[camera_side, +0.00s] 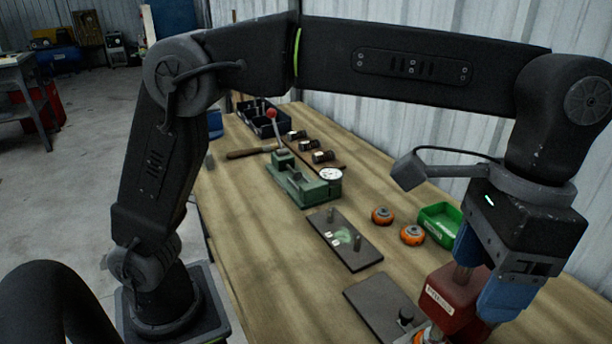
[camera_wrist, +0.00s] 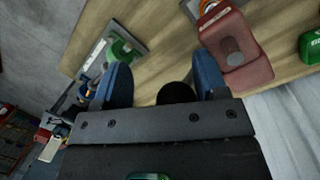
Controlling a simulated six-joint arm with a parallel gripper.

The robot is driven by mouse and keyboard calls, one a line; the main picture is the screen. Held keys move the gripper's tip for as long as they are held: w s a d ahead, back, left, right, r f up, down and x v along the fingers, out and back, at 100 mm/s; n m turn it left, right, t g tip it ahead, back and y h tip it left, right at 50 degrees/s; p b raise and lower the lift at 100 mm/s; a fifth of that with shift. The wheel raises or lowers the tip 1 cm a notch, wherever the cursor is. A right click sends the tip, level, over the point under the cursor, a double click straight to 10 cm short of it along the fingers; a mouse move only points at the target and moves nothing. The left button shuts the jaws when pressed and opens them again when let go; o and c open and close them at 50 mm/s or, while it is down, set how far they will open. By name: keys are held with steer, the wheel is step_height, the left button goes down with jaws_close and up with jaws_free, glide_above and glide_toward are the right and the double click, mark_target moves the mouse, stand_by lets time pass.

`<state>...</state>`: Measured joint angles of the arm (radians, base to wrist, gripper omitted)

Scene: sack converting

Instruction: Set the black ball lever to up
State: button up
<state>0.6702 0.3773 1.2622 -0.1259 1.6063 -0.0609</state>
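A dark red box (camera_side: 455,298) with a pale label stands on the bench below my gripper in the side view; it also shows in the wrist view (camera_wrist: 240,60), right of my fingers. A black ball (camera_wrist: 178,92), probably the lever's ball, sits between my blue fingers in the wrist view, closer to the right one. Its shaft cannot be made out there, and in the side view the ball is hidden by my gripper. My gripper (camera_side: 490,270) points down with its fingers apart; in the wrist view a gap shows left of the ball. The lever's position cannot be told.
A green press (camera_side: 305,185) with a red ball lever (camera_side: 272,114) stands farther back. Dark plates (camera_side: 342,238), (camera_side: 372,297), orange-rimmed round parts (camera_side: 382,216) and a green bin (camera_side: 440,224) lie nearer. A corrugated wall (camera_side: 400,125) lines the bench. Bare wood (camera_side: 250,250) is free at left.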

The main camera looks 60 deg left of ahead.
steer(key=s+f+t, duration=0.1)
steer(key=s+f, duration=0.4)
step_height(320, 180, up, 14)
steer(key=a, duration=0.1)
steer(key=s+a+f+n+t, duration=0.1)
steer(key=a+f, duration=0.4)
steer(key=a, duration=0.7)
steer(key=s+a+f+n+t, duration=0.1)
steer(key=a+f+n+t, duration=0.3)
steer(key=a, duration=0.7)
steer(key=shift+s+a+f+n, duration=0.25)
steer(key=shift+a+f+n, duration=0.05)
steer(key=shift+a+f, duration=0.1)
